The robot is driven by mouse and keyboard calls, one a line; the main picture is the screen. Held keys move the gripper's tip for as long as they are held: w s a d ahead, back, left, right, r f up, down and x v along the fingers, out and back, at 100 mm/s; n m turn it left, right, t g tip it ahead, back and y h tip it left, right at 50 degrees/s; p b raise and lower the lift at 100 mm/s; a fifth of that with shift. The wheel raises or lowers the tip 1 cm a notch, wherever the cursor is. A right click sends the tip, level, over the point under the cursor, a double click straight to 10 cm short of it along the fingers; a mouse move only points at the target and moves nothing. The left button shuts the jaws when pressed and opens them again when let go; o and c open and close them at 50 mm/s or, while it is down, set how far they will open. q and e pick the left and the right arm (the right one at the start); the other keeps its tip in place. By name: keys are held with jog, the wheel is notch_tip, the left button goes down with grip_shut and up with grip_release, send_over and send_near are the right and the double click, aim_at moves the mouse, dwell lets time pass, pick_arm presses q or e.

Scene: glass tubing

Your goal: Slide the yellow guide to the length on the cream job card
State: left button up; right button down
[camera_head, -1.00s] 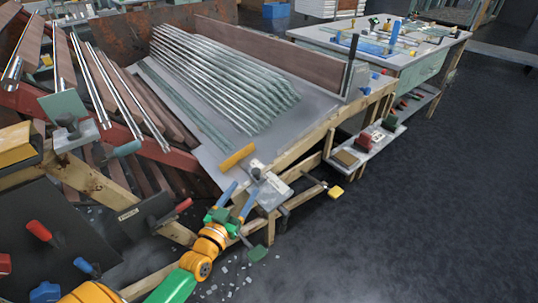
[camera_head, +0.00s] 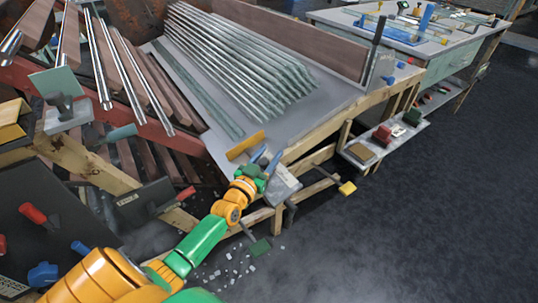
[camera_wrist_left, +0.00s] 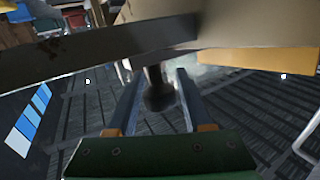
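The yellow guide (camera_head: 246,145) is a flat bar standing at the front edge of the grey sloping bench, below the glass tubes. In the left wrist view a yellow plate (camera_wrist_left: 265,61), which looks like the guide, is at upper right. My left gripper (camera_head: 267,158) is just in front of the guide. The left wrist view shows its two blue fingers (camera_wrist_left: 157,105) apart, with a dark round knob (camera_wrist_left: 157,97) between them. Gaps show beside the knob. My right gripper is out of view. A small pale card (camera_head: 398,131) stands on the lower shelf; its writing is unreadable.
Several glass tubes (camera_head: 240,60) lie on the grey bench (camera_head: 315,112). A yellow-ended handle (camera_head: 347,188) sticks out from the bench front. A dark bar (camera_wrist_left: 100,50) crosses the left wrist view above the fingers. The floor at right is clear.

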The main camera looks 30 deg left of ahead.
pick_arm(q)
grip_shut()
jog(key=shift+d, duration=0.1)
dwell(1.1)
